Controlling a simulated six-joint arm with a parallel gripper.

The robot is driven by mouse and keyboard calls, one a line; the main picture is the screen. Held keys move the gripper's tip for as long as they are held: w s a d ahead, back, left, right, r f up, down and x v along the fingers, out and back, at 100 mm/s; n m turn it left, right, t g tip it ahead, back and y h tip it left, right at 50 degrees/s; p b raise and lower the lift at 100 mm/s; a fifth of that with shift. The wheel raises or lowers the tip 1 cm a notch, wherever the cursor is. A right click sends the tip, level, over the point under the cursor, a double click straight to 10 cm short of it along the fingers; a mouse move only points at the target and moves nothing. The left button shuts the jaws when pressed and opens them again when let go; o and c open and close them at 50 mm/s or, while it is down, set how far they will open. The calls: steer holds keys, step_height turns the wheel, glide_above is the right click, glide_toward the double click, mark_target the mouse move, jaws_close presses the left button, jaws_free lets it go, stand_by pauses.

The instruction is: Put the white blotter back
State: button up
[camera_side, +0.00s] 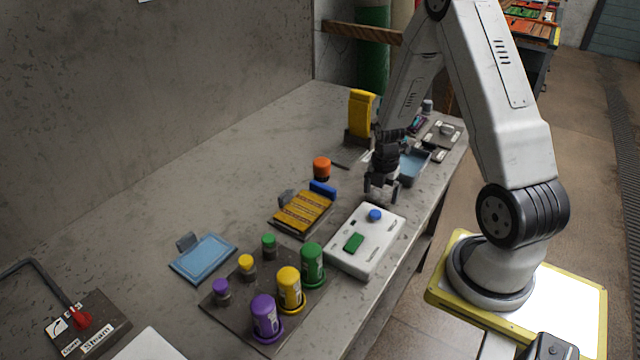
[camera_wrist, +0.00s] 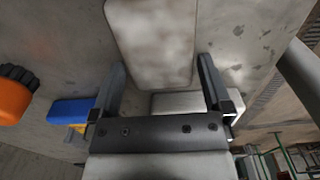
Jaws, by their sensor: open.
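A pale, mottled slab (camera_wrist: 150,38) with rounded corners lies on the table in the wrist view, beyond and between my fingertips; it looks like the white blotter, but I cannot be sure. In the side view a flat grey-white slab (camera_side: 350,155) lies just behind my gripper, partly hidden by it; it may be the same thing. My gripper (camera_side: 381,188) points down above the table, beyond the white box. It is open and empty, and its two fingers (camera_wrist: 162,85) stand wide apart in the wrist view.
A white box (camera_side: 385,250) with blue and green parts lies close in front. An orange knob (camera_side: 321,165) and striped yellow pad (camera_side: 303,212) stand left. A yellow upright piece (camera_side: 361,108) and blue tray (camera_side: 413,165) are behind. Purple, yellow and green canisters (camera_side: 289,287) stand nearer the camera.

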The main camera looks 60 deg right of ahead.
mark_target(377, 196)
step_height(377, 196, up, 12)
stand_by(0.8)
steer(key=shift+a, duration=0.1)
stand_by(0.5)
steer(key=a+r+m+t, duration=0.2)
steer(key=a+m, duration=1.6)
steer(key=a, duration=0.5)
steer(key=shift+s+a+t, duration=0.15)
steer(key=shift+s+t, duration=0.15)
steer(key=shift+s, duration=0.1)
stand_by(0.4)
